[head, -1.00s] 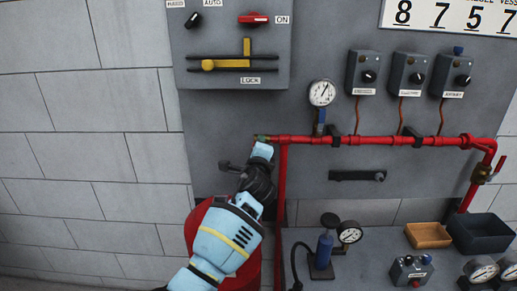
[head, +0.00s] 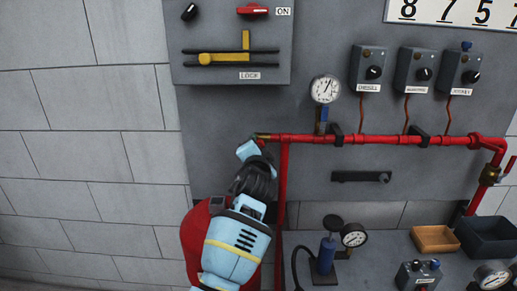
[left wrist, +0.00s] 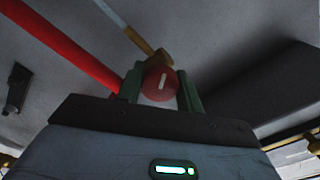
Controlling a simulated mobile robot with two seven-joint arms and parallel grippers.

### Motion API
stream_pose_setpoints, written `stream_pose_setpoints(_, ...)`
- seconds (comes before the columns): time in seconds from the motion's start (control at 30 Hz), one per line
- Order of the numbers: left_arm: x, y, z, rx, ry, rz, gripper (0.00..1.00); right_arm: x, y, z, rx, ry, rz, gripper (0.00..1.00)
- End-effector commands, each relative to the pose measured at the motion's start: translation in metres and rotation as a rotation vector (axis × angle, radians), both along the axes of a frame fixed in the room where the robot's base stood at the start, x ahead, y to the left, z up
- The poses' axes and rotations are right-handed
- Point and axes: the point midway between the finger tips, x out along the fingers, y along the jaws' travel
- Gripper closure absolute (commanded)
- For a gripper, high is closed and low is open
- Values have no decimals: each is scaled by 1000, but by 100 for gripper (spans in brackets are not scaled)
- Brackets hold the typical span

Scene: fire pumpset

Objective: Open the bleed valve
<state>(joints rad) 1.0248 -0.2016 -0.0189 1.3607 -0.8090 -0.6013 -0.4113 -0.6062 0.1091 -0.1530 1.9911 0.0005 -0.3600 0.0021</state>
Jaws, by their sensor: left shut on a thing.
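The bleed valve is at the left end of the red pipe. Its brass body (head: 262,137) shows just above my left gripper in the head view. In the left wrist view its round red knob (left wrist: 160,84) with a white mark sits between the two green fingers, with the brass part (left wrist: 150,50) behind it. My left gripper (head: 256,143) is shut on the knob; it also shows in the left wrist view (left wrist: 159,92). In the head view the hand hides the knob. My right gripper is in neither view.
The red pipe (head: 370,141) runs right along the grey panel, under a gauge (head: 325,89) and several switch boxes. A red cylinder (head: 196,240) stands behind my left arm. A blue hand pump (head: 326,255) and trays (head: 435,239) stand on the bench at lower right.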

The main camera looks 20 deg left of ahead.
Motion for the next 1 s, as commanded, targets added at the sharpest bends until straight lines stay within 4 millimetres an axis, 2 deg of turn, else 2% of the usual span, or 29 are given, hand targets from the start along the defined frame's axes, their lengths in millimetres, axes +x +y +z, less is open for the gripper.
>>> stream_pose_setpoints(0.2, 0, -1, -2, -173, -48, -2, 87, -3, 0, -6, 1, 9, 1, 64)
stream_pose_setpoints(0.5, 0, -1, -1, -326, -93, -2, 87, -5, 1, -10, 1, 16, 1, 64)
stream_pose_setpoints(1.0, 0, -1, 1, -385, -111, -2, 87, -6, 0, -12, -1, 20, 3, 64)
